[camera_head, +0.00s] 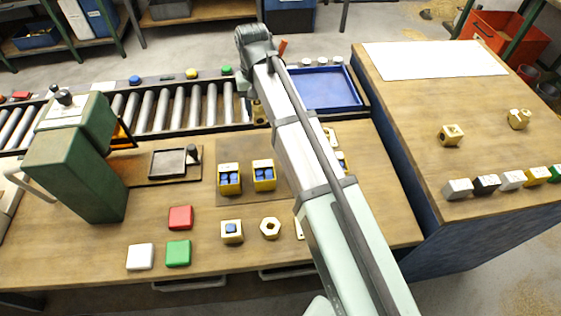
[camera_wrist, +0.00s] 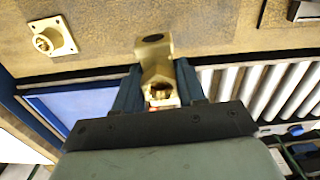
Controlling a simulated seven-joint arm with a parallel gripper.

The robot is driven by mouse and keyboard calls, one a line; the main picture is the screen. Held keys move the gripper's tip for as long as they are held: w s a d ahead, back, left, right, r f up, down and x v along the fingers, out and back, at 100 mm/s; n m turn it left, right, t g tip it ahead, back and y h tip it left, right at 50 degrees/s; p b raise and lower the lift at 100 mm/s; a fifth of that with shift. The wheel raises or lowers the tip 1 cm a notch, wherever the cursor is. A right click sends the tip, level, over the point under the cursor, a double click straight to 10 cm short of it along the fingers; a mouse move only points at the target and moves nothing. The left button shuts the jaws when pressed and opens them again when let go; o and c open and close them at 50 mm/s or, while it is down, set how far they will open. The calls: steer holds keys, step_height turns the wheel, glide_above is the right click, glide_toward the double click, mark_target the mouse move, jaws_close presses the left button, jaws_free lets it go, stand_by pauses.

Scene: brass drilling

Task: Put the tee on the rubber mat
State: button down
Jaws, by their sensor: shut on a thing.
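My gripper (camera_wrist: 159,80) is shut on a brass fitting, which I take to be the tee (camera_wrist: 158,62). It sits between the two blue fingers, with a dark round opening at its far end. In the head view the held brass piece (camera_head: 259,113) shows partly beneath my wrist, at the bench's back edge by the rollers; my arm hides part of it. The rubber mat looks to be the flat brown-grey rectangle (camera_head: 231,147) on the bench, just in front of my gripper. Two yellow boxes with blue pieces stand on it.
A blue tray (camera_head: 330,90) lies right of my gripper, and a roller conveyor (camera_head: 165,108) runs left. A green machine (camera_head: 75,165) stands at left. A hex nut (camera_head: 270,228) and coloured blocks lie in front. The right bench holds a white sheet (camera_head: 430,60) and brass fittings (camera_head: 451,135).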

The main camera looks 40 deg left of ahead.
steer(key=n, duration=0.4)
steer(key=shift+d, duration=0.1)
steer(key=n, duration=1.3)
steer(key=shift+f, duration=5.05)
steer(key=shift+f, duration=0.1)
steer(key=c, duration=0.6)
jaws_free()
steer(key=shift+c, duration=0.2)
